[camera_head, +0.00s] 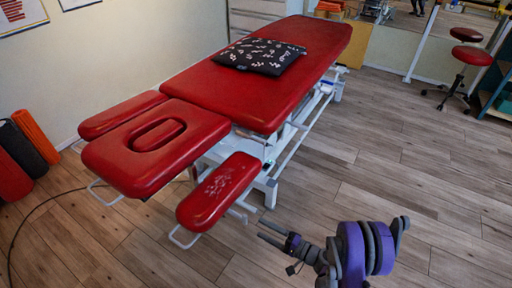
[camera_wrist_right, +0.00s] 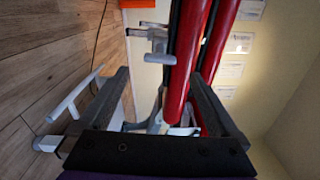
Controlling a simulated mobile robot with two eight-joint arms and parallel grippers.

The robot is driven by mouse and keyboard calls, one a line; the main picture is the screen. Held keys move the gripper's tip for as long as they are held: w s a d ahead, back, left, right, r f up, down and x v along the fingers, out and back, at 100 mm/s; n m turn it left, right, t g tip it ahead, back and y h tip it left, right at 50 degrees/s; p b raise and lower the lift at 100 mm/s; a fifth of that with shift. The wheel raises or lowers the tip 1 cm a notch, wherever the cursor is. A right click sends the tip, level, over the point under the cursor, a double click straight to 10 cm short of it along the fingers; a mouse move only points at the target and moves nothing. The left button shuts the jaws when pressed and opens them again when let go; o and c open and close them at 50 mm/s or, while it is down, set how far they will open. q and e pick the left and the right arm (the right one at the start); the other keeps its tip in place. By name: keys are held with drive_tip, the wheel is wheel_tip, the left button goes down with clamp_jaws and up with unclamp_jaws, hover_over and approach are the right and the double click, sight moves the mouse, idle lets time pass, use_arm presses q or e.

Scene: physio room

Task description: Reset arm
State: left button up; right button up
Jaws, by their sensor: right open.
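My right gripper (camera_head: 262,230) is at the bottom of the head view, in front of and below the near end of the red treatment table (camera_head: 240,98). Its two dark fingers are apart with nothing held between them. My purple and grey right arm comes in from the bottom right. In the right wrist view the open fingers (camera_wrist_right: 158,78) frame the table's red padding edge and white metal parts, which lie beyond them. The nearest padded armrest (camera_head: 215,192) is to the left of the gripper, apart from it in the head view. My left gripper is out of view.
A dark patterned pillow (camera_head: 262,56) lies on the table. Red, black and orange foam rolls (camera_head: 36,136) stand by the left wall. A red stool (camera_head: 466,58) stands at the back right. The wooden floor (camera_head: 400,165) right of the table is clear.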

drive_tip(key=s+r+n+g+h, duration=0.45)
drive_tip(key=s+r+h, duration=0.2)
drive_tip(key=r, duration=0.25)
drive_tip(key=s+d+r+n+g+h, duration=0.15)
drive_tip(key=s+d+h, duration=0.3)
drive_tip(key=s, duration=0.45)
drive_tip(key=s+d+r+n+h, duration=0.25)
drive_tip(key=s+d, duration=0.25)
drive_tip(key=s, duration=0.4)
use_arm(q)
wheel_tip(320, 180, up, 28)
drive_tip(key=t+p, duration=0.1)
drive_tip(key=p, duration=2.3)
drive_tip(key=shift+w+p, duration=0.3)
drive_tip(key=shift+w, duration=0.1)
use_arm(e)
wheel_tip(320, 180, up, 28)
drive_tip(key=h, duration=0.1)
drive_tip(key=shift+w+d+t, duration=0.3)
drive_tip(key=shift+d+t, duration=0.1)
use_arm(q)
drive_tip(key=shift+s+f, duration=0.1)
use_arm(e)
drive_tip(key=shift+s+r, duration=0.1)
